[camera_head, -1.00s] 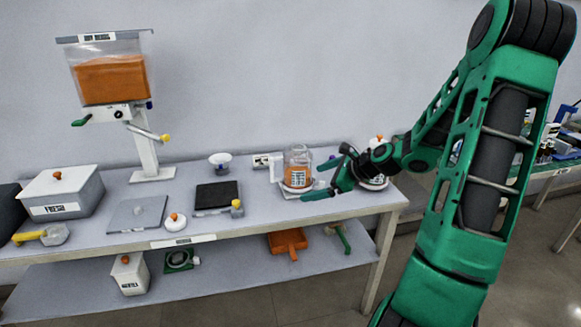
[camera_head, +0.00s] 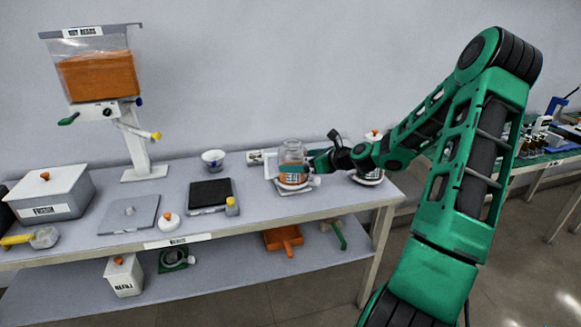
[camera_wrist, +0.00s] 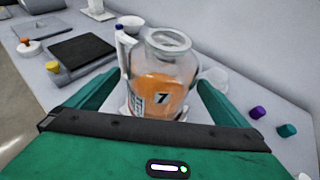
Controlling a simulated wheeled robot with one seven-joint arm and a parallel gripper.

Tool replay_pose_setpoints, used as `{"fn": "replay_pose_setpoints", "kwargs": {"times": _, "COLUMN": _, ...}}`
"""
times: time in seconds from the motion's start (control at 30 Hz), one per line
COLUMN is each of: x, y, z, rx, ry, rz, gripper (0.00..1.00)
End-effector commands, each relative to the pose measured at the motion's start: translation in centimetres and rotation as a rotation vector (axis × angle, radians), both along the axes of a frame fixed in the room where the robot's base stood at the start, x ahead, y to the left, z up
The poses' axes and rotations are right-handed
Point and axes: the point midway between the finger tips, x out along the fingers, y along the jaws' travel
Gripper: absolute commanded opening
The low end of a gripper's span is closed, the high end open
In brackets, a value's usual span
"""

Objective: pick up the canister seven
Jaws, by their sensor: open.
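The canister seven (camera_wrist: 160,80) is a clear jar with a white handle, orange contents and a black "7" on a white label. In the head view the canister (camera_head: 292,160) stands upright on a small white base on the bench. My gripper (camera_wrist: 152,98) is open, with one green finger on each side of the canister's lower part. In the head view my gripper (camera_head: 312,166) reaches the canister from the right. Whether the fingers touch the glass cannot be told.
Left of the canister are a dark pad (camera_head: 210,194), a small bowl (camera_head: 213,160) and a hopper stand (camera_head: 140,150). Purple (camera_wrist: 257,112) and teal (camera_wrist: 286,130) caps lie right of the canister in the wrist view.

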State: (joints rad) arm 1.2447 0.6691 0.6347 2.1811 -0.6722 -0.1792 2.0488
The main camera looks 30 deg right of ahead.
Motion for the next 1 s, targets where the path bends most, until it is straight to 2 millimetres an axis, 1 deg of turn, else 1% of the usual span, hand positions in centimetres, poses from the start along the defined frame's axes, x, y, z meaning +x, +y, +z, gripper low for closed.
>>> {"fn": "replay_pose_setpoints", "kwargs": {"times": 0.1, "x": 1.5, "y": 0.4, "z": -0.7, "rx": 0.001, "ry": -0.002, "rz": 0.002, "gripper": 1.0}}
{"fn": "replay_pose_setpoints", "kwargs": {"times": 0.23, "x": 3.1, "y": 0.9, "z": -1.4, "rx": 0.0, "ry": -0.001, "rz": 0.002, "gripper": 1.0}}
{"fn": "replay_pose_setpoints", "kwargs": {"times": 0.33, "x": 3.6, "y": 1.1, "z": -1.6, "rx": 0.0, "ry": -0.001, "rz": 0.001, "gripper": 1.0}}
{"fn": "replay_pose_setpoints", "kwargs": {"times": 0.5, "x": 3.6, "y": 1.0, "z": -1.6, "rx": -0.001, "ry": -0.001, "rz": 0.0, "gripper": 1.0}}
{"fn": "replay_pose_setpoints", "kwargs": {"times": 0.53, "x": 3.6, "y": 1.0, "z": -1.6, "rx": -0.001, "ry": -0.001, "rz": 0.0, "gripper": 0.98}}
{"fn": "replay_pose_setpoints", "kwargs": {"times": 0.57, "x": 3.6, "y": 1.0, "z": -1.6, "rx": -0.001, "ry": -0.001, "rz": 0.0, "gripper": 0.9}}
{"fn": "replay_pose_setpoints", "kwargs": {"times": 0.6, "x": 3.6, "y": 1.0, "z": -1.6, "rx": -0.001, "ry": -0.001, "rz": -0.001, "gripper": 0.81}}
{"fn": "replay_pose_setpoints", "kwargs": {"times": 0.67, "x": 3.6, "y": 1.0, "z": -1.6, "rx": -0.001, "ry": -0.001, "rz": -0.001, "gripper": 0.67}}
{"fn": "replay_pose_setpoints", "kwargs": {"times": 0.7, "x": 3.6, "y": 1.0, "z": -1.6, "rx": -0.001, "ry": 0.0, "rz": -0.001, "gripper": 0.57}}
{"fn": "replay_pose_setpoints", "kwargs": {"times": 0.73, "x": 3.6, "y": 1.0, "z": -1.6, "rx": -0.001, "ry": 0.0, "rz": -0.001, "gripper": 0.5}}
{"fn": "replay_pose_setpoints", "kwargs": {"times": 0.77, "x": 3.6, "y": 1.0, "z": -1.5, "rx": -0.001, "ry": -0.002, "rz": -0.001, "gripper": 0.47}}
{"fn": "replay_pose_setpoints", "kwargs": {"times": 1.0, "x": 3.6, "y": 0.9, "z": -1.4, "rx": -0.001, "ry": -0.002, "rz": -0.001, "gripper": 0.47}}
